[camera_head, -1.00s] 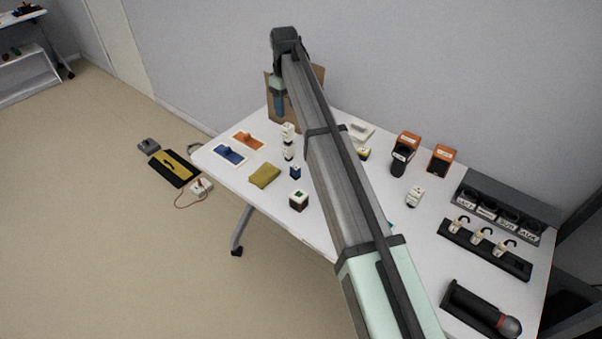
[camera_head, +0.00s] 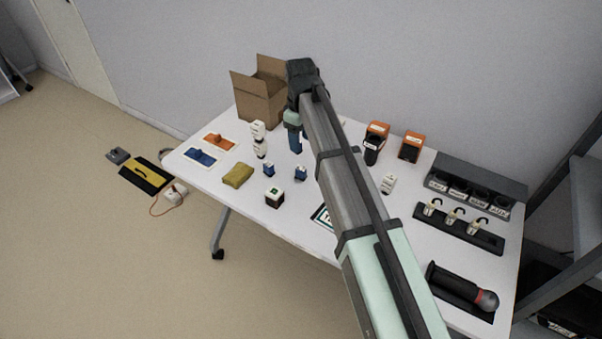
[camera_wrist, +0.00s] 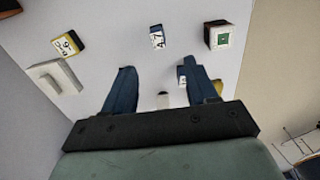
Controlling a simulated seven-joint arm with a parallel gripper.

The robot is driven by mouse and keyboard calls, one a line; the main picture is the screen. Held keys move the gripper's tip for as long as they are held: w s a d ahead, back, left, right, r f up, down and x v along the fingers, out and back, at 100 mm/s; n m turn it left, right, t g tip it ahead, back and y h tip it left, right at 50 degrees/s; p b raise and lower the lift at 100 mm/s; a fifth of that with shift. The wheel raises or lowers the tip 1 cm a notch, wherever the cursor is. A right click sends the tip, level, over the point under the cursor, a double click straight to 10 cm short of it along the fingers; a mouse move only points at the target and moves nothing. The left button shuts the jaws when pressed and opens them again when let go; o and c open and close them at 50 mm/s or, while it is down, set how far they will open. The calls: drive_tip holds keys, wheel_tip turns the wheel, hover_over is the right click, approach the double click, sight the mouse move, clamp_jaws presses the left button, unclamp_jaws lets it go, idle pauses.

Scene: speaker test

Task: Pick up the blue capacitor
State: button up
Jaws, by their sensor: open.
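Two small blue blocks with white labels stand on the white table, and either could be the blue capacitor. In the head view one blue block (camera_head: 268,170) is left of the other blue block (camera_head: 300,172). The wrist view shows one blue block (camera_wrist: 157,38) labelled "47" beyond the fingertips, and another blue block (camera_wrist: 182,74) partly hidden by the right finger. My gripper (camera_wrist: 159,64) is open with its two blue fingers apart and nothing held. In the head view my gripper (camera_head: 295,142) hangs behind the blue blocks, apart from them.
A dark cube with a green-marked white top (camera_head: 274,196) stands in front of the blue blocks. White stacked blocks (camera_head: 259,140) and a yellow cloth-like piece (camera_head: 238,174) are to the left. A cardboard box (camera_head: 262,98) stands at the back.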

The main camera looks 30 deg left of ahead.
sight(301, 168)
drive_tip(key=shift+n, duration=0.4)
drive_tip(key=shift+w+f, duration=0.2)
drive_tip(key=shift+f, duration=6.7)
drive_tip(key=c, duration=1.1)
drive_tip(key=shift+o, duration=0.2)
